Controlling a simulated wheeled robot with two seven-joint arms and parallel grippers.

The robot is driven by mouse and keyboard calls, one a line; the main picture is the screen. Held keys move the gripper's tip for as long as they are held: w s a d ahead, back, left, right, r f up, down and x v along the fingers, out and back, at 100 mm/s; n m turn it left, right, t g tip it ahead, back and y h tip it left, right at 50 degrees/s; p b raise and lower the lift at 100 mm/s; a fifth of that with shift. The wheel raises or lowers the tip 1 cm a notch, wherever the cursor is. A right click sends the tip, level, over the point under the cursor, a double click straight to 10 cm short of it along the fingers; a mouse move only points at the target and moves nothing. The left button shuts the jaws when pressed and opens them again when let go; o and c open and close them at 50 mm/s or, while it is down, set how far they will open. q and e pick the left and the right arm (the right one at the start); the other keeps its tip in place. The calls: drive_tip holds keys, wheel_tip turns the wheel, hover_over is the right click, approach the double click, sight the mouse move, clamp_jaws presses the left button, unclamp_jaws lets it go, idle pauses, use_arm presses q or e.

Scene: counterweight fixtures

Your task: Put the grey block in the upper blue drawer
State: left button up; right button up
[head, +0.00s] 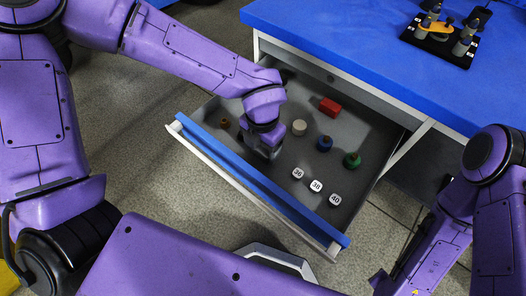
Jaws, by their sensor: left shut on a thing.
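The blue-fronted drawer (262,190) under the blue tabletop is pulled well open, and its grey inside shows. My left gripper (264,150) points down inside the drawer, near its front wall and left of the middle. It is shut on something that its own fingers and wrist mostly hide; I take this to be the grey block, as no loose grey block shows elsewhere. I cannot tell whether it touches the drawer floor. My right arm comes down at the right edge, and its gripper is out of view.
The drawer holds a red block (330,106), a cream cylinder (299,128), a brown piece (224,123), a blue piece (324,144), a green piece (352,160) and three white numbered cubes (316,186). A black fixture (440,40) stands on the blue tabletop (350,40).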

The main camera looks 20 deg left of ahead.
use_arm(q)
drive_tip(key=shift+f, duration=1.15)
drive_tip(key=shift+s+f, duration=0.1)
drive_tip(key=o, duration=1.1)
wheel_tip(320, 180, up, 12)
drive_tip(key=p, duration=0.3)
